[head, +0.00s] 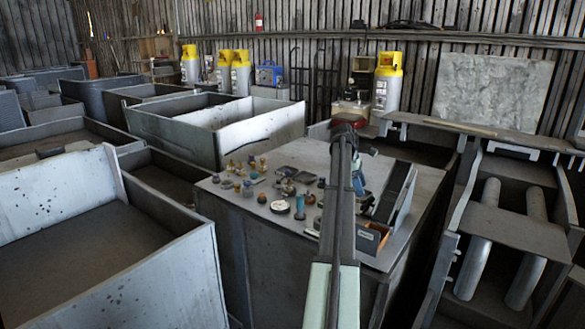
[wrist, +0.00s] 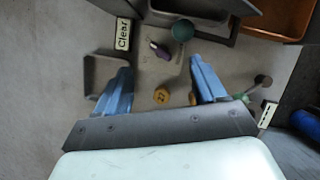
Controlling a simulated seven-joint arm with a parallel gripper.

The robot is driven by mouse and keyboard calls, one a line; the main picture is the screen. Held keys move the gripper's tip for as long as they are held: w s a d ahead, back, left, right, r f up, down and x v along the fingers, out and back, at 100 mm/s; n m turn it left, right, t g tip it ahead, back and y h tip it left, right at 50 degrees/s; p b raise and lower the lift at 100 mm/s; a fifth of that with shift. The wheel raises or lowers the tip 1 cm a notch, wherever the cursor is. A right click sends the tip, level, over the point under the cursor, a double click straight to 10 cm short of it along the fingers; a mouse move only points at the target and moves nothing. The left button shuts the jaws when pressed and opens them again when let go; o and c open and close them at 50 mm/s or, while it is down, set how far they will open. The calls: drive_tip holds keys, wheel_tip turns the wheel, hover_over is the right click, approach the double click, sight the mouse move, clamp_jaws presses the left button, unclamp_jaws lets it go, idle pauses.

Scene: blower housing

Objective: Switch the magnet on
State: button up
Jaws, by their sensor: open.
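My gripper (wrist: 160,68) is open, with its two blue fingers apart and nothing held between them. In the head view my gripper (head: 358,180) is over the crowded worktop, partly hidden by my arm. In the wrist view a round yellow piece (wrist: 161,96) lies low between the fingers, and a small purple piece with a pale end (wrist: 159,48) lies just beyond the fingertips. A dark round-ended lever-like piece (wrist: 262,81) stands right of the right finger. I cannot tell which piece is the magnet or its switch, nor its state.
The grey worktop (head: 300,160) carries several small knob-like pieces left of my arm. A green round piece (wrist: 182,30) and a "Clear" label (wrist: 123,33) lie beyond the fingers. An orange-brown bin (head: 370,238) and an upright grey panel (head: 396,192) stand to the right.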

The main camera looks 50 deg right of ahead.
drive_tip(key=d+v, duration=0.1)
drive_tip(key=v, duration=0.5)
drive_tip(key=m+t+y, duration=0.1)
drive_tip(key=m+t, duration=0.3)
drive_tip(key=m, duration=1.4)
approach(365, 204)
wheel_tip(365, 204, down, 9)
drive_tip(key=shift+s+d+f, duration=0.1)
drive_tip(key=shift+s+f, duration=0.05)
drive_tip(key=shift+s, duration=0.05)
drive_tip(key=n, duration=0.3)
wheel_tip(365, 204, up, 14)
drive_tip(key=w+a+f+t+h, duration=0.1)
drive_tip(key=w+a, duration=0.3)
drive_tip(key=w, duration=1)
drive_tip(key=w+a+f+t+h, duration=0.2)
drive_tip(key=w+a+h, duration=0.1)
drive_tip(key=w, duration=1.1)
drive_tip(key=shift+w+a+f, duration=0.15)
drive_tip(key=shift+a+f, duration=0.15)
drive_tip(key=shift+a, duration=0.45)
